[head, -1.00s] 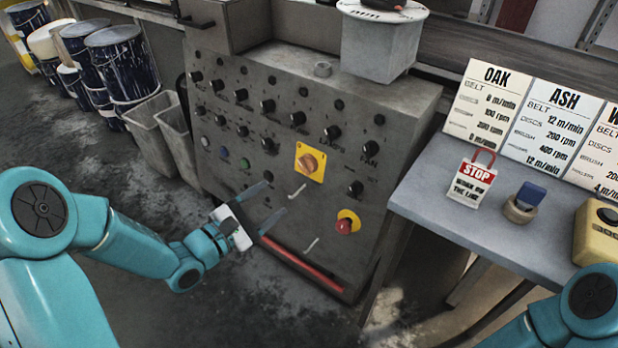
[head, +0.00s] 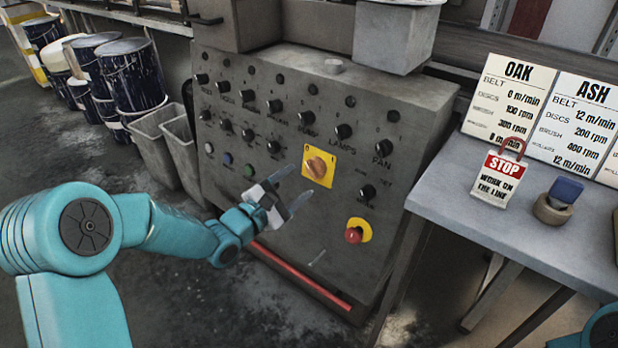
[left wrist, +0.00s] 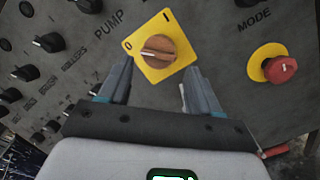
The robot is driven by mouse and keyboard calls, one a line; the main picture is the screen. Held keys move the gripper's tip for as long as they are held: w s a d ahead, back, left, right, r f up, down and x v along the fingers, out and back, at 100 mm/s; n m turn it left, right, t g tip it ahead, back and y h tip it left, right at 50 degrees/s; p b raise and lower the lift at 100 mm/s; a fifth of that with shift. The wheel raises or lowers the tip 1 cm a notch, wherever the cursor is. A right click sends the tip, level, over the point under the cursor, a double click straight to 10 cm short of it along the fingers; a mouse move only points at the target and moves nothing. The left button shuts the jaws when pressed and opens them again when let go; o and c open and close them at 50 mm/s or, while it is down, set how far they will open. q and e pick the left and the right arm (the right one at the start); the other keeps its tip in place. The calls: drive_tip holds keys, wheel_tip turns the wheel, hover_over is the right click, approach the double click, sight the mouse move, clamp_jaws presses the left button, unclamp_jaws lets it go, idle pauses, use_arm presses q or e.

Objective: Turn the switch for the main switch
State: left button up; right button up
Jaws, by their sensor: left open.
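The main switch (head: 317,167) is an orange-brown rotary knob on a yellow square plate marked 0 and I, on the front of the grey control panel (head: 225,180). In the left wrist view the switch (left wrist: 158,50) sits ahead, beyond and between the fingertips, its pale pointer mark lying toward the 0 side. My left gripper (head: 301,183) is open and empty, just lower left of the switch in the head view. Its two fingers (left wrist: 160,75) show apart in the left wrist view, with no contact seen. My right gripper is out of view.
A red emergency button (head: 354,235) on a yellow plate is below right of the switch. Black knobs fill the panel above. A table (head: 520,235) at right holds a STOP tag with padlock (head: 500,175) and speed signs. Bins and paint drums stand left.

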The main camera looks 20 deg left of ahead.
sight(311, 172)
use_arm(q)
drive_tip(key=b+x, duration=0.1)
drive_tip(key=x, duration=0.4)
drive_tip(key=shift+w+d, duration=0.1)
drive_tip(key=shift+w, duration=0.25)
drive_tip(key=c, duration=0.7)
